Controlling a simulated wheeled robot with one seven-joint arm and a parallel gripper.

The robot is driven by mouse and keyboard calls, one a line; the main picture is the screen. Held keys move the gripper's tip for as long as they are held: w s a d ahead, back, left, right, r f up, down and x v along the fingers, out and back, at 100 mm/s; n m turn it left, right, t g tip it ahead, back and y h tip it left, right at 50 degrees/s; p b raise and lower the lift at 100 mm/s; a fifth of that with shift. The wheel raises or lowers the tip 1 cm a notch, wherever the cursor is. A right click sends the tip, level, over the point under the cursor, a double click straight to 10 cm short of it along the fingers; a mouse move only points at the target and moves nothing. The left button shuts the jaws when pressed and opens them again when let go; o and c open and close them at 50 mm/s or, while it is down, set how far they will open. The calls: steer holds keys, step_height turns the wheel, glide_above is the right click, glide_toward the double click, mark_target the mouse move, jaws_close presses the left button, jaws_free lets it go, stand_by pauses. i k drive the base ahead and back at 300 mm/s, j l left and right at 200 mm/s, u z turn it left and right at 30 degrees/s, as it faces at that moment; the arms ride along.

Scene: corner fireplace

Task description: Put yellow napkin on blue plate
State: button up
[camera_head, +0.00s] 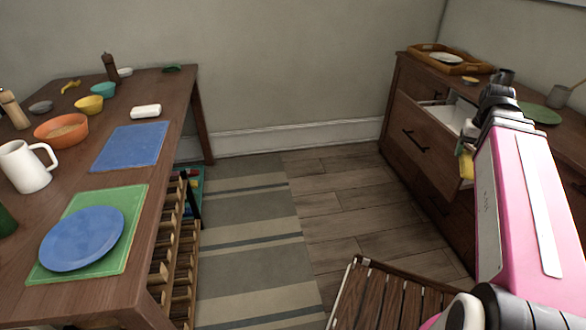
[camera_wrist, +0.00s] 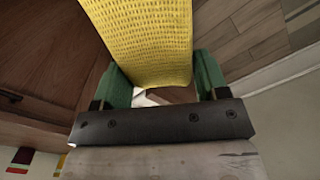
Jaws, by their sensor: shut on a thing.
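The yellow napkin (camera_wrist: 140,38) hangs between the green fingers of my gripper (camera_wrist: 160,82) in the wrist view, and the gripper is shut on it. In the head view a small part of the napkin (camera_head: 466,164) shows beside the open drawer at the right, with my pink arm covering much of that area. The blue plate (camera_head: 82,238) lies flat on a green placemat (camera_head: 132,212) at the near end of the left table, far from my gripper. Nothing lies on the plate.
The left table also holds a white pitcher (camera_head: 25,166), an orange bowl (camera_head: 62,131) and a blue placemat (camera_head: 130,147). A drawer (camera_head: 425,137) stands open in the right dresser. A slatted wooden piece (camera_head: 390,298) stands at the bottom. Striped rug (camera_head: 245,235) and floor lie between.

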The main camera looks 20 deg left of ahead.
mark_target(83, 236)
steer(key=k+j, duration=0.6)
steer(key=k, duration=0.15)
steer(key=k+j, duration=0.6)
steer(key=k+j+u, duration=0.7)
steer(key=j, duration=0.25)
steer(key=k+u, duration=0.1)
steer(key=u, duration=0.4)
